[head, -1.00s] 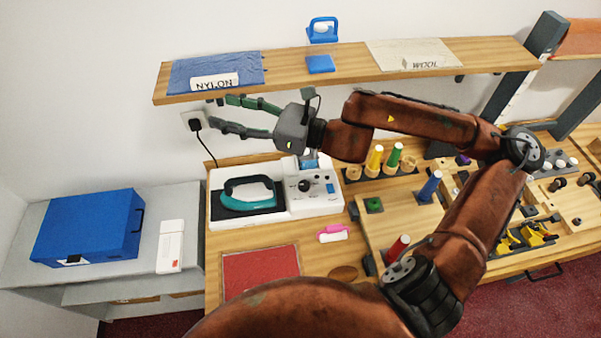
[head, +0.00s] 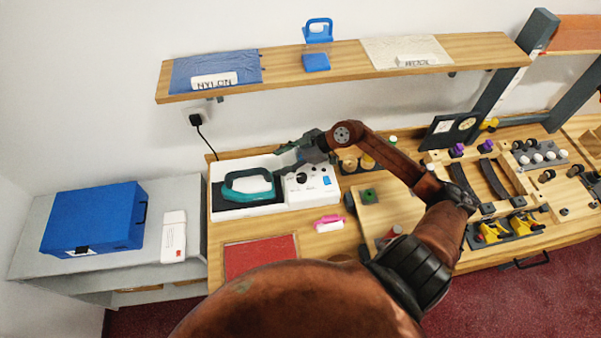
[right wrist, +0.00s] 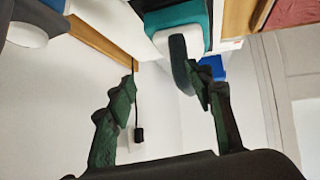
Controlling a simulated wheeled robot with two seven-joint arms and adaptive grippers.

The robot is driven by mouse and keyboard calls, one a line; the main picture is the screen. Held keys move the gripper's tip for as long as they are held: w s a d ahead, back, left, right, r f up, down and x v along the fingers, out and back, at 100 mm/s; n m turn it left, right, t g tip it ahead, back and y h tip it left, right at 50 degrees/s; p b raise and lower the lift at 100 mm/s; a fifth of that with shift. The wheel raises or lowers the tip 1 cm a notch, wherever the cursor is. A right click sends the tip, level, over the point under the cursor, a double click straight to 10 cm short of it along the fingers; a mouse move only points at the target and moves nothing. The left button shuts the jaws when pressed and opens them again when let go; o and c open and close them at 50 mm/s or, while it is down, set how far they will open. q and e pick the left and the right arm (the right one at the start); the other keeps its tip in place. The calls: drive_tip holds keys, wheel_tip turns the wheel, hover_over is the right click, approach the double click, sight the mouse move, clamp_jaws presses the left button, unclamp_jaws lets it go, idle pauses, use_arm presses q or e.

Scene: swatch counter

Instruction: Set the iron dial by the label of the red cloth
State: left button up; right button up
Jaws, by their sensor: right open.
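The red cloth (head: 261,258) lies flat at the front left of the wooden counter; I see no label on it. The white iron station (head: 238,209) stands behind it, with a teal iron (head: 249,186) on its dark pad. The dial (head: 302,177) is on the station's right-hand panel, small and partly unclear, its setting unreadable. My right gripper (head: 279,159) is open and empty, just above the back of the station, fingers pointing left. In the right wrist view its fingers (right wrist: 163,85) are spread, with the iron (right wrist: 182,35) beyond them. My left gripper is not in view.
The shelf (head: 285,72) above holds a blue cloth (head: 225,67) labelled NYLON and a cream cloth (head: 385,50) with a label. A pink-and-white item (head: 328,223) lies right of the red cloth. A blue box (head: 92,217) stands on the left side table.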

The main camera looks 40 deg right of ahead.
sight(303, 177)
drive_tip(key=s+m, duration=0.1)
drive_tip(key=s+f+g, duration=0.1)
drive_tip(key=s+f+m, duration=0.1)
drive_tip(key=shift+s+d+f+m+g+p, duration=0.2)
drive_tip(key=shift+d+m+g+p, duration=0.1)
drive_tip(key=shift+d+p, duration=0.1)
drive_tip(key=s+d+r+m+g+h+p, duration=0.1)
drive_tip(key=s+d+g+h+p, duration=0.1)
drive_tip(key=s+d+h, duration=0.35)
drive_tip(key=shift+y, duration=0.45)
drive_tip(key=w+f, duration=0.1)
drive_tip(key=f, duration=0.1)
drive_tip(key=w+f, duration=0.1)
drive_tip(key=f, duration=0.1)
drive_tip(key=w+f, duration=0.2)
drive_tip(key=shift+a+f, duration=0.1)
drive_tip(key=shift+f, duration=0.25)
drive_tip(key=shift+s, duration=0.1)
drive_tip(key=c, duration=1.2)
